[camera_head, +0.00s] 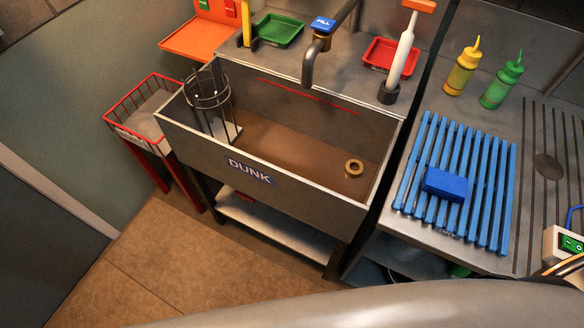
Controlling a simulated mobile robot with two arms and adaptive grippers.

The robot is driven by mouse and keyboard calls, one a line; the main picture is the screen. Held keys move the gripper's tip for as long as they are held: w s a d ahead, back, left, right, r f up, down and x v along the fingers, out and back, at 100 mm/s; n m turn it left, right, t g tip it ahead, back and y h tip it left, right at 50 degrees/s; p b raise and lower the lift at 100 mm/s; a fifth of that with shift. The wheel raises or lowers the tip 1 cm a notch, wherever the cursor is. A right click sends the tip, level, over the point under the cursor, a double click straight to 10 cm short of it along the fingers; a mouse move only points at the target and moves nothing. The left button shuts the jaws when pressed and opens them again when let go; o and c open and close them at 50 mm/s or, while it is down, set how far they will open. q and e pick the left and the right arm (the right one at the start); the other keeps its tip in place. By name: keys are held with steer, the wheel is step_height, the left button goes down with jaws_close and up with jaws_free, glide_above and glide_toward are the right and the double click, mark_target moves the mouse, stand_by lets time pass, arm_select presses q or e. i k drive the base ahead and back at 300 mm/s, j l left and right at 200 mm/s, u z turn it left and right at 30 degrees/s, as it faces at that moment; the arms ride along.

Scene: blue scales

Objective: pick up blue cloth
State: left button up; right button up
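A small blue block-shaped thing (446,185), which looks like a folded cloth or a sponge, lies on a blue slatted rack (413,178) on the right-hand counter. It is the only loose cloth-like blue thing I can make out. It lies flat near the middle of the rack, and nothing covers it. Neither of my grippers shows in the head view, so I cannot see where they are relative to it.
A metal sink (290,135) marked DUNK stands left of the counter, with a wire basket (208,95) at its left end. A yellow bottle (462,72) and a green bottle (502,80) stand behind the rack. A white box (566,247) is at the right edge.

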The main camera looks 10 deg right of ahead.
mark_target(438, 182)
steer(key=l+z, duration=0.2)
steer(key=z, duration=0.2)
steer(key=l+z, duration=0.2)
steer(key=z, duration=0.2)
steer(key=l+z, duration=0.2)
steer(key=z, duration=0.25)
